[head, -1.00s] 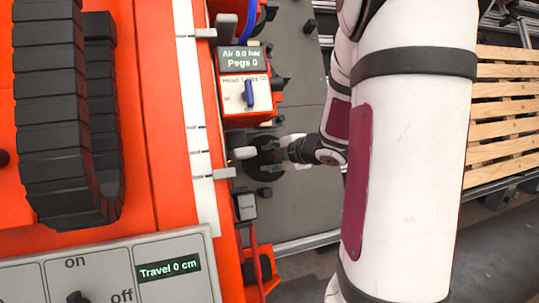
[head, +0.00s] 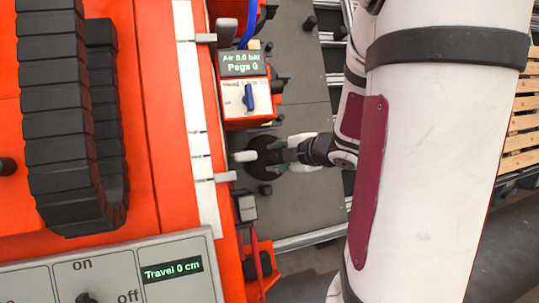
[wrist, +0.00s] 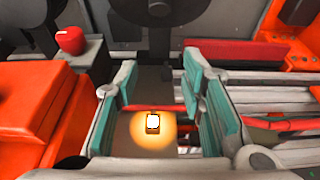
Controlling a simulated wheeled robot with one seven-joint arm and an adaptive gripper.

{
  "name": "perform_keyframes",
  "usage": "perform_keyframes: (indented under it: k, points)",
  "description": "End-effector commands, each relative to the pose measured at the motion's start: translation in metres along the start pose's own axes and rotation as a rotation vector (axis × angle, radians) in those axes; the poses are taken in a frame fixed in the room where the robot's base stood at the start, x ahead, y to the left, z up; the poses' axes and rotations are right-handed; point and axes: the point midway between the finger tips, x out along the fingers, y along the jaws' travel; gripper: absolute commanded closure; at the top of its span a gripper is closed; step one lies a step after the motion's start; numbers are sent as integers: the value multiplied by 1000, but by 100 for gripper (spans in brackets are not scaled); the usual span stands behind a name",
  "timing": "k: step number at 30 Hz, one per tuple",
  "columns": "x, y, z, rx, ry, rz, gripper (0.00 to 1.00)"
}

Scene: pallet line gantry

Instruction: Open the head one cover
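A box marked Head 1 (head: 262,100) with a blue lever stands on the orange machine's right side in the head view. I cannot make out for certain which part is the head one cover. A dark round part (head: 262,172) lies below the box, with a pale grey handle-like piece (head: 245,156) at its left. My gripper (head: 281,156) is over the right of this dark part, fingers pointing left. In the wrist view its teal-padded fingers (wrist: 160,82) are spread, with no object clamped between them. A glowing orange spot with a white square (wrist: 152,122) shows between and below them.
A display (head: 243,64) reads Air 0.0 bar, Pegs 0. A control panel (head: 110,275) shows Travel 0 cm. A red knob (wrist: 70,40) stands left in the wrist view. Wooden pallets (head: 525,130) lie at the far right.

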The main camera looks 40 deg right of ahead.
Motion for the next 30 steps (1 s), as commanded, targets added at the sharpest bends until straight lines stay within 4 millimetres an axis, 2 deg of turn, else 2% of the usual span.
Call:
perform_keyframes:
  k: [8,30]
  points:
    - [-3,0,3,1,-1,0,63]
    - [-54,1,47,2,-2,0,63]
